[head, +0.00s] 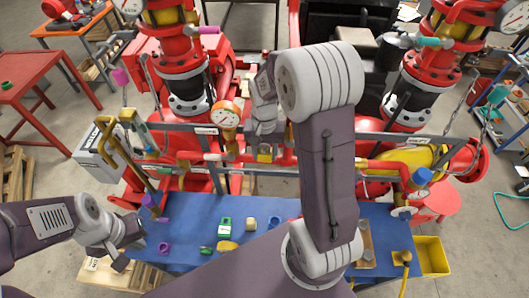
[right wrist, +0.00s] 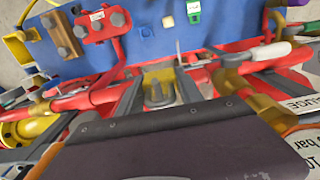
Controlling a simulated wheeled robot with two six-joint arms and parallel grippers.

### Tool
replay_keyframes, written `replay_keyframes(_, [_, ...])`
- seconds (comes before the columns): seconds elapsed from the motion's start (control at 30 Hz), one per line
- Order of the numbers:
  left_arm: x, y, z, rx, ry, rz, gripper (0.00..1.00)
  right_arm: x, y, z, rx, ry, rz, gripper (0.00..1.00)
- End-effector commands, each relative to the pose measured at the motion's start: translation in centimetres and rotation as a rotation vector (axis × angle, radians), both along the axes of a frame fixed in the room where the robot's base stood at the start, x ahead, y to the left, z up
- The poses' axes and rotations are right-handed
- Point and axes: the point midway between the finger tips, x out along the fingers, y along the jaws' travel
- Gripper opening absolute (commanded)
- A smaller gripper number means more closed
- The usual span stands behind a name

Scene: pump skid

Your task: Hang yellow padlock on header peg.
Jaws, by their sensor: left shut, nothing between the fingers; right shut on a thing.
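The yellow padlock (head: 265,154) shows as a small yellow patch just below my right gripper (head: 264,134) in the head view, at the grey header rail (head: 205,129). In the right wrist view the yellow body (right wrist: 158,76) and its grey shackle (right wrist: 157,95) show between the dark fingers. My right gripper is shut on it. I cannot make out the header peg; gripper and arm cover part of the rail. Whether the shackle touches a peg cannot be told. My left gripper (head: 119,261) is shut and empty at the left edge of the blue mat (head: 190,228).
A purple padlock (head: 163,248), a green padlock (head: 225,225) and small pieces lie on the mat. A gauge (head: 226,114) and red pipework crowd my right gripper. A grey box (head: 98,145) stands at left. A yellow bin (head: 432,255) is at the lower right.

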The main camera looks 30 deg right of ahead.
Motion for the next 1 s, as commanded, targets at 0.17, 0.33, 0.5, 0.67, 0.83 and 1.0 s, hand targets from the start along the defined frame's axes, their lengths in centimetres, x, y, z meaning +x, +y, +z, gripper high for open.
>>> replay_keyframes(0.17, [0.0, 0.0, 0.0, 0.000, 0.000, 0.000, 0.00, 0.0, 0.0, 0.0, 0.000, 0.000, 0.000, 0.00])
replay_keyframes(0.33, [0.0, 0.0, 0.0, 0.000, 0.000, 0.000, 0.00, 0.0, 0.0, 0.0, 0.000, 0.000, 0.000, 0.57])
replay_keyframes(0.5, [0.0, 0.0, 0.0, 0.000, 0.000, 0.000, 0.00, 0.0, 0.0, 0.0, 0.000, 0.000, 0.000, 0.69])
replay_keyframes(0.67, [0.0, 0.0, 0.0, 0.000, 0.000, 0.000, 0.00, 0.0, 0.0, 0.0, 0.000, 0.000, 0.000, 0.69])
replay_keyframes(0.83, [0.0, 0.0, -1.1, 0.000, 0.000, 0.000, 0.00, 0.1, 0.0, 1.7, -0.001, -0.007, 0.000, 0.69])
replay_keyframes(1.0, [0.0, 0.0, -2.4, 0.000, 0.000, 0.000, 0.00, 0.1, 0.0, 5.6, -0.001, -0.007, 0.000, 0.69])
